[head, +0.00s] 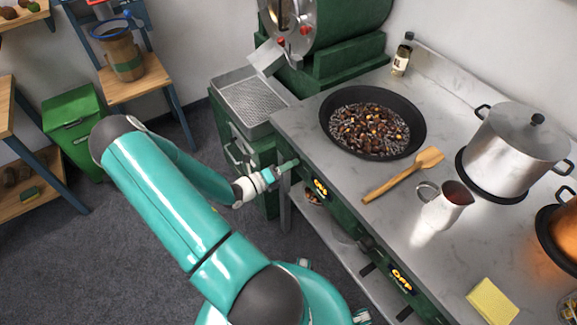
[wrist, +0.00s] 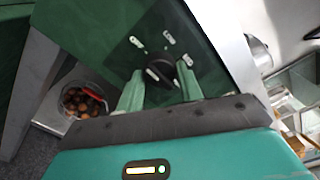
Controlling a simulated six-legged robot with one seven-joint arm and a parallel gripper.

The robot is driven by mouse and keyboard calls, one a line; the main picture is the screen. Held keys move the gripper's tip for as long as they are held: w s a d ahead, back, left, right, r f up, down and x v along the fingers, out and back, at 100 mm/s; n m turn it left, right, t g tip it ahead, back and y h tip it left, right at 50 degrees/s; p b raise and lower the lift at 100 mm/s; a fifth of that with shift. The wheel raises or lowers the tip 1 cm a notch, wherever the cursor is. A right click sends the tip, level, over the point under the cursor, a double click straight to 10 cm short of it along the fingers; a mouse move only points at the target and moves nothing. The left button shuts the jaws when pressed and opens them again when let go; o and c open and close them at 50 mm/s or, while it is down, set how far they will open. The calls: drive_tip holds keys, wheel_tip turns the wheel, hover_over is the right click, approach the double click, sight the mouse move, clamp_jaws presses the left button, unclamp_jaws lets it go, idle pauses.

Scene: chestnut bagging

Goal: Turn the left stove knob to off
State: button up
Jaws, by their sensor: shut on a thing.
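The left stove knob (wrist: 184,72) is a dark round knob on the green front panel, with small pale marks around it in the wrist view. My gripper (wrist: 161,88) is shut on it, one green finger on each side; the fingers partly hide it. In the head view my gripper (head: 290,165) reaches the stove's front at its left end, and the knob is hidden there. A lit display (head: 320,188) beside it seems to read ON. A second display (head: 402,281) further right reads OFF.
On the stove top (head: 300,122) stand a black pan of chestnuts (head: 332,133), a wooden spatula (head: 400,177), a metal jug (head: 440,212), a lidded pot (head: 505,155) and a yellow sponge (head: 492,302). A jar of chestnuts (wrist: 80,103) sits on the lower shelf.

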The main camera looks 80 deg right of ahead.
drive_tip(key=o, duration=1)
drive_tip(key=v, duration=1.3)
drive_tip(key=shift+w+a, duration=0.3)
drive_tip(key=shift+w, duration=0.1)
